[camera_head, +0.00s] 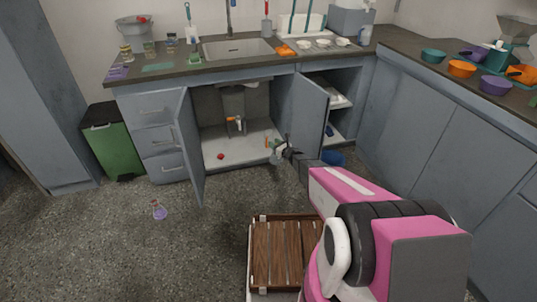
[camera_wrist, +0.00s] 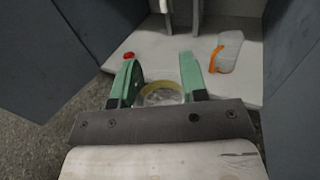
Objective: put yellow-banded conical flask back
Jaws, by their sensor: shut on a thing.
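My gripper (camera_head: 284,150) is at the front of the open under-sink cabinet, its arm reaching in from the lower right. In the wrist view its green fingers (camera_wrist: 160,88) are shut around a clear glass thing with a yellow rim band, the yellow-banded conical flask (camera_wrist: 160,93). The flask also shows as a small pale shape in the head view (camera_head: 276,158). Most of its body is hidden by the gripper. The cabinet floor (camera_head: 238,145) is white and lies just beyond the fingers.
A small red object (camera_head: 221,156) lies left. Open doors stand left (camera_head: 190,145) and right (camera_head: 305,112). A purple flask (camera_head: 159,210) is on the room floor. A wooden crate (camera_head: 252,262) is nearby.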

